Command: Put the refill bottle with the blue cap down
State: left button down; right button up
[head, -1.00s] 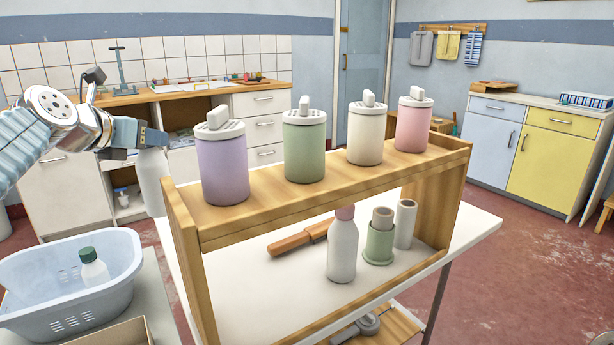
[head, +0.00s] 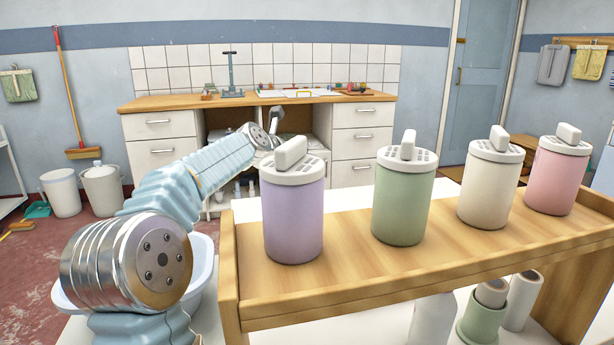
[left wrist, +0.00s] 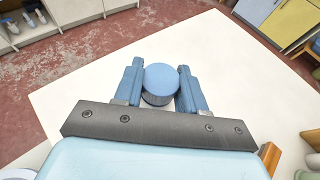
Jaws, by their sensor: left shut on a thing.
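The refill bottle's round blue cap (left wrist: 162,78) shows in the left wrist view, between the blue fingers of my left gripper (left wrist: 160,70). The gripper is shut on the bottle. Little of the bottle below the cap shows. The white table top (left wrist: 90,85) lies beneath it; I cannot tell whether the bottle touches it. My right gripper is not in view.
A purple canister (head: 293,220), a green one (head: 402,210), a cream one (head: 489,195) and a pink one (head: 555,182) stand on the shelf. A pale blue basin (head: 207,265) is partly behind my arm. The white table top around the bottle looks clear.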

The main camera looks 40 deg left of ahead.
pick_arm(q)
jog(key=shift+w+f, duration=0.5)
jog(key=shift+f, duration=0.1)
jog(key=shift+w+f, duration=0.15)
jog(key=shift+f, duration=0.8)
jog(key=shift+w+f, duration=0.15)
jog(key=shift+f, duration=0.75)
jog(key=c, duration=0.6)
grip_release()
jog(key=shift+a+f, duration=0.1)
jog(key=shift+c, duration=0.2)
jog(key=v, duration=1.2)
jog(key=shift+b, duration=0.3)
